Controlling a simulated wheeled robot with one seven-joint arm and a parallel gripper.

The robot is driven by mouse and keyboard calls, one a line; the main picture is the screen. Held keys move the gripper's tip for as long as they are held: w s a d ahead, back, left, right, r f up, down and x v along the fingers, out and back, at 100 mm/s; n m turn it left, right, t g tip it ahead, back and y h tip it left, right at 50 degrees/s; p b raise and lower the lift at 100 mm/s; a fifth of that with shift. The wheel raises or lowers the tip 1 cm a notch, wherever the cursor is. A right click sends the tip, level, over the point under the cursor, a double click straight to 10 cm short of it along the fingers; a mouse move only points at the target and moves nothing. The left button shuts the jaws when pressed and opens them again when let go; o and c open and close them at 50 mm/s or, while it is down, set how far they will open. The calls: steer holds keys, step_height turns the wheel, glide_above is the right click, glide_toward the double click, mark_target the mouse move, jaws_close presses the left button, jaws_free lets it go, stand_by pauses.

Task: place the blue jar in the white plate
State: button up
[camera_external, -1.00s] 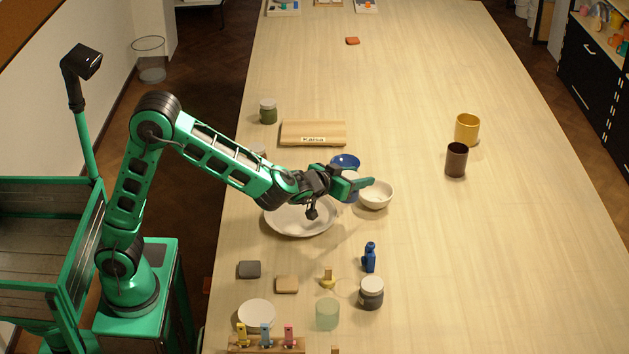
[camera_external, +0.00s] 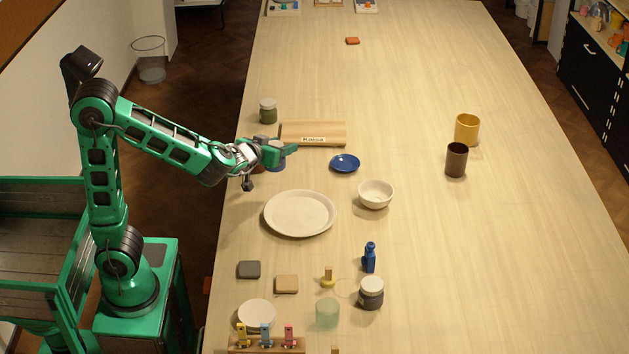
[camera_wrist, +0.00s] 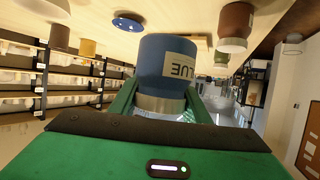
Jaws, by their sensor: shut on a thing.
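The blue jar (camera_wrist: 167,62) is between the green fingers of my gripper (camera_wrist: 160,108) in the wrist view, its label upside down in that picture and its pale lid at the finger end. In the external view my gripper (camera_external: 279,152) is shut on it, and part of the blue jar (camera_external: 277,164) shows below the fingers. I cannot tell whether it touches the table. The white plate (camera_external: 300,213) lies empty on the table, nearer the camera and a little right of my gripper.
A reddish-brown jar (camera_external: 259,168) stands close left of the held jar; it also shows in the wrist view (camera_wrist: 235,25). A wooden board (camera_external: 313,132) lies just behind. A blue saucer (camera_external: 345,163) and white bowl (camera_external: 376,194) are to the right. The far table is mostly clear.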

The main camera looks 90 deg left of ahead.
steer(key=w+d+f, duration=0.4)
steer(key=d, duration=0.1)
steer(key=w+d+f, duration=0.3)
steer(key=shift+w+d, duration=0.1)
steer(key=shift+f, duration=2)
steer(key=shift+f, duration=0.15)
steer(key=o, duration=1.2)
steer(key=shift+d+r, duration=0.2)
steer(key=shift+r, duration=0.05)
steer(key=v, duration=1.1)
steer(key=shift+d, duration=0.25)
